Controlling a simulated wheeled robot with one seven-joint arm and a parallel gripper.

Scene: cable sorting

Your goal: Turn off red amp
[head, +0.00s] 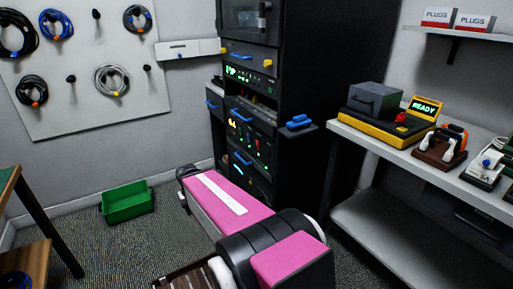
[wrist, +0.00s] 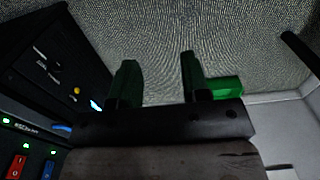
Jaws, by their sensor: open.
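The dark rack (head: 285,70) stands at the back centre. One of its middle panels (head: 250,140) carries an orange readout and small red and green parts. I cannot tell which part is the red amp. In the wrist view, a red switch (wrist: 17,166) and a blue switch (wrist: 48,168) sit on a panel at the lower left, under green lights. My gripper (wrist: 157,80) is open and empty, its two fingers apart over the carpet, to the right of the rack and touching nothing. In the head view my pink arm reaches toward the rack's lower front; the fingers cannot be made out.
A green bin (head: 127,202) lies on the floor at left; it also shows beyond the fingers in the wrist view (wrist: 226,87). Blue drawer handles and a side shelf (head: 300,129) stick out from the rack. A workbench (head: 400,150) with devices stands right. Cables hang on a pegboard (head: 60,105).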

